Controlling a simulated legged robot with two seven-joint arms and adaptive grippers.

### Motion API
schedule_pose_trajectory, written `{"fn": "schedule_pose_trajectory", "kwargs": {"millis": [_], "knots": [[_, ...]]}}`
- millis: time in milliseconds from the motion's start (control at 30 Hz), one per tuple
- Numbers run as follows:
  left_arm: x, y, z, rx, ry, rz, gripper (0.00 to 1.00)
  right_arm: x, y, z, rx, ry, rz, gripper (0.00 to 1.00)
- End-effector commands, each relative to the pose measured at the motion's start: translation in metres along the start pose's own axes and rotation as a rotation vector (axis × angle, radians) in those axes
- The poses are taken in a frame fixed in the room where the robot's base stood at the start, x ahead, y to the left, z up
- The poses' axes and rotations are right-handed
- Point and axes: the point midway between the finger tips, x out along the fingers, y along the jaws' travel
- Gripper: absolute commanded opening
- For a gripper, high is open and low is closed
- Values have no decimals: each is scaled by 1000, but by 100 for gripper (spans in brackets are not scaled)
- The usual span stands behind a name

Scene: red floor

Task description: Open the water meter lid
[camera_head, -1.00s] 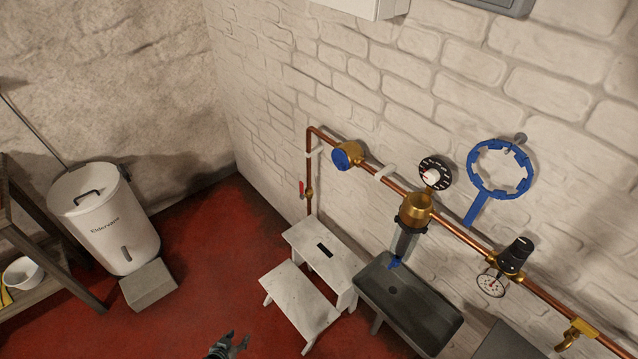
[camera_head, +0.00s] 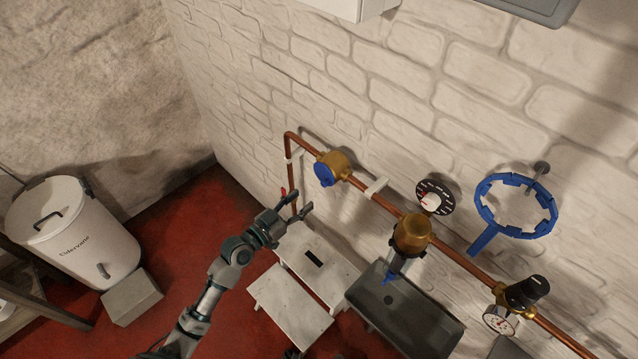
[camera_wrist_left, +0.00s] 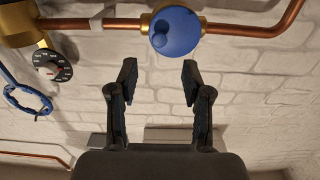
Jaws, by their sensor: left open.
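The water meter (camera_head: 334,165) is a brass body on the copper pipe with a round blue lid (camera_head: 323,175), which looks shut. In the left wrist view the blue lid (camera_wrist_left: 175,31) is at the top, beyond the fingertips. My left gripper (camera_head: 294,205) is open and empty, below and to the left of the meter in the head view and apart from it. In the left wrist view its two fingers (camera_wrist_left: 158,78) are spread with bare wall between them.
A gauge (camera_head: 434,197), brass filter (camera_head: 412,236) and blue ring wrench (camera_head: 482,240) are right. A white step stool (camera_head: 290,305) and grey basin (camera_head: 428,325) stand below.

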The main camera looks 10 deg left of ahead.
Motion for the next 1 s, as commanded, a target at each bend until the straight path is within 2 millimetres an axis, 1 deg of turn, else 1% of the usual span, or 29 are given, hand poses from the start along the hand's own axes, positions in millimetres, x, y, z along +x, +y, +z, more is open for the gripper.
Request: {"fn": "schedule_pose_trajectory", "kwargs": {"millis": [33, 100, 200, 333, 400, 533, 800, 833, 867, 900, 967, 1000], "knots": [[14, -1, -3, -5, 4, -1, 49, -1, 0, 4, -1, -3, 1, 40], [29, -1, -2, -4, 4, 0, 49, 0, 0, 9, -2, -4, 2, 40], [47, -4, -1, -5, 5, -1, 49, 0, -1, 14, -4, -5, 5, 40], [66, -5, 0, -6, 4, -2, 49, 1, -2, 18, -4, -8, 6, 40], [73, -6, 1, -7, 4, -2, 49, 1, -2, 19, -4, -8, 7, 40], [80, -5, 2, -5, 1, -1, 49, 2, -2, 21, -4, -8, 4, 40], [83, -2, 1, -2, 0, -1, 49, 2, -2, 22, -4, -9, 4, 40], [83, -2, 1, -2, 0, -1, 44, 2, -2, 22, -4, -9, 4, 40], [83, -2, 1, -2, -1, -1, 36, 2, -2, 22, -4, -9, 4, 40], [83, -2, 1, -2, -1, -1, 26, 2, -2, 22, -4, -9, 4, 40], [83, -2, 1, -2, 0, -1, 12, 2, -2, 22, -4, -9, 4, 40], [83, -2, 1, -3, 0, -1, 2, 2, -1, 22, -4, -9, 5, 40]]}}
